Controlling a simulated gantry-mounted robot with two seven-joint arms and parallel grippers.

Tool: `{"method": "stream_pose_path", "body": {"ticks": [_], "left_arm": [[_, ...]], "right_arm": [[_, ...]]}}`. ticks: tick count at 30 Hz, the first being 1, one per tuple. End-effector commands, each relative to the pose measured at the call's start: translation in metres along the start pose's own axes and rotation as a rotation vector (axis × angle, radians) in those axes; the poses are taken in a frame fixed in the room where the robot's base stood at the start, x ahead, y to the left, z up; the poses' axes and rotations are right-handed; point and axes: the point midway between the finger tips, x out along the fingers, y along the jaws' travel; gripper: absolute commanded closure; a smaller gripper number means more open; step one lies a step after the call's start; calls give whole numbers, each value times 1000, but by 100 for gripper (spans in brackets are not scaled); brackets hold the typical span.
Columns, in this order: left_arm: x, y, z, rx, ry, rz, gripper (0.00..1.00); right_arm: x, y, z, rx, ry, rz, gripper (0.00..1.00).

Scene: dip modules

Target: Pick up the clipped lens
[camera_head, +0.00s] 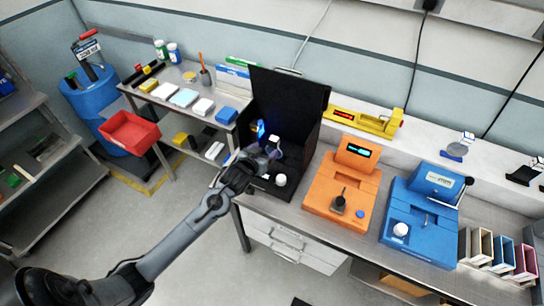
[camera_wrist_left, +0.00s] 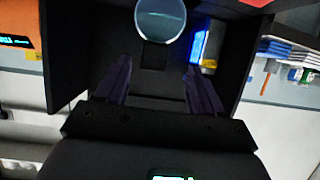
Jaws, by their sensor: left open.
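In the left wrist view a round, pale bluish lens (camera_wrist_left: 160,18) stands upright, cut off by the top edge. A dark block, perhaps its clip (camera_wrist_left: 154,56), shows below it. My left gripper (camera_wrist_left: 160,78) is open, its two dark fingers apart with nothing between them, and the lens is beyond the fingertips. In the head view my left gripper (camera_head: 266,151) reaches into the black open-fronted box (camera_head: 290,95). The lens is hard to make out there. My right gripper is not in view.
A blue-lit lamp (camera_head: 260,130) and a white round piece (camera_head: 281,180) are inside the box. The box walls stand close around my gripper. An orange device (camera_head: 325,208) and a blue device (camera_head: 421,244) stand to the right on the bench.

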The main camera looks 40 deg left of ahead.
Motion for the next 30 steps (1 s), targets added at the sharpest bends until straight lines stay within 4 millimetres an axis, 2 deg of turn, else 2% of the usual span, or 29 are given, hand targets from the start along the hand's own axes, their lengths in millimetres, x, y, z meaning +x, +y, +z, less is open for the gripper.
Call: {"method": "stream_pose_path", "body": {"ticks": [6, 16, 24, 30], "left_arm": [[30, 1, -1, 0, 0, 0, 32], [50, 2, 0, -1, 0, 1, 32], [83, 7, 2, -1, 0, 0, 32], [94, 7, 3, 1, 0, 1, 32]], "right_arm": [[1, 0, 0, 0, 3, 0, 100], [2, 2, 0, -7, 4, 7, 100], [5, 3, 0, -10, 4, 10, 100], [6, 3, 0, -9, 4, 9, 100]]}}
